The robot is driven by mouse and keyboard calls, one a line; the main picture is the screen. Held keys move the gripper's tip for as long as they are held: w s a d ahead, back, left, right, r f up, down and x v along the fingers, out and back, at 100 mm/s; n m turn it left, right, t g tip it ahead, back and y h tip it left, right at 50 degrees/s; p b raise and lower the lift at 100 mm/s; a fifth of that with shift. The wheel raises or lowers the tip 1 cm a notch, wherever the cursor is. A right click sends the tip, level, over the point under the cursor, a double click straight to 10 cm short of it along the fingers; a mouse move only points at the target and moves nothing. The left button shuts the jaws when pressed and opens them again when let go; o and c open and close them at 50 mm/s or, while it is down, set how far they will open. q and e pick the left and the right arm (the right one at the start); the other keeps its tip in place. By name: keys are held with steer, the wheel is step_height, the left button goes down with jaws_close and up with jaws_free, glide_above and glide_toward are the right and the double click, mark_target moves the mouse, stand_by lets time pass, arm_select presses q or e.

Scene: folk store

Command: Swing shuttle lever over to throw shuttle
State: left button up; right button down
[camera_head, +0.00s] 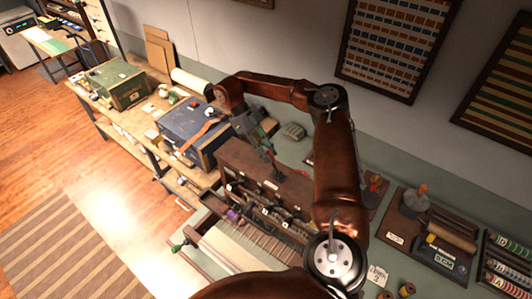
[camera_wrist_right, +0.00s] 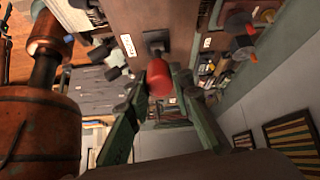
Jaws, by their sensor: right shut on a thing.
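The shuttle lever has a red knob (camera_wrist_right: 158,78), which shows between my right gripper's fingers in the right wrist view. Its dark base plate (camera_wrist_right: 156,40) sits on a brown wooden panel beside a small white label. In the head view the lever (camera_head: 271,166) rises from the top of the brown wooden loom box (camera_head: 240,165). My right gripper (camera_head: 267,146) reaches down onto the lever's top and mostly hides the knob there. My right gripper (camera_wrist_right: 160,84) is shut on the red knob. My left gripper is in neither view.
The loom's pale cloth (camera_head: 232,245) and a row of small levers (camera_head: 265,212) lie in front of the box. A blue-grey case (camera_head: 188,125) stands to the left. Boards with knobs and spools (camera_head: 430,235) lie to the right. The wall is close behind.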

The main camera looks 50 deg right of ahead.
steer(key=c, duration=2)
jaws_free()
steer(key=shift+w+d+r, duration=0.1)
steer(key=shift+r, duration=0.1)
steer(key=shift+c, duration=0.2)
steer(key=o, duration=0.3)
steer(key=shift+f, duration=0.15)
steer(key=shift+v, duration=6)
steer(key=shift+f, duration=0.15)
steer(key=shift+x, duration=5.95)
